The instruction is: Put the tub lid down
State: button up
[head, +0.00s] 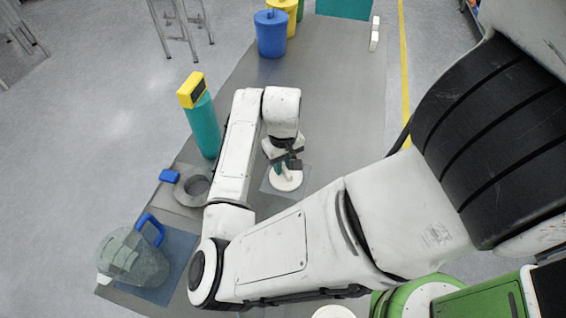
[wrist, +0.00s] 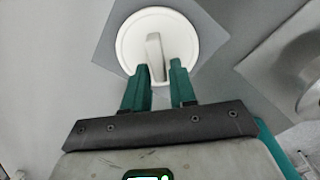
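The tub lid (head: 288,183) is a white disc with a raised bar handle. In the head view it is over a pale square mat (head: 268,187) on the grey bench. In the wrist view the lid (wrist: 128,42) is just beyond my fingertips, with its handle toward me. My gripper (head: 283,163) points down at the lid. In the wrist view my teal fingers (wrist: 160,68) stand narrowly apart, with the near end of the handle between them, so they look shut on it. I cannot tell whether the lid touches the mat.
A grey metal ring (head: 193,190) and a blue block (head: 169,176) are left of my arm. A teal cylinder with a yellow top (head: 203,125) stands behind them. A clear jug (head: 135,262) with a blue handle is front left.

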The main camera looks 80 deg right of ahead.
aim_at(283, 166)
jog(key=shift+o, duration=1.1)
notch_tip(283, 166, up, 12)
jog(key=p, duration=0.1)
jog(key=shift+r, duration=0.15)
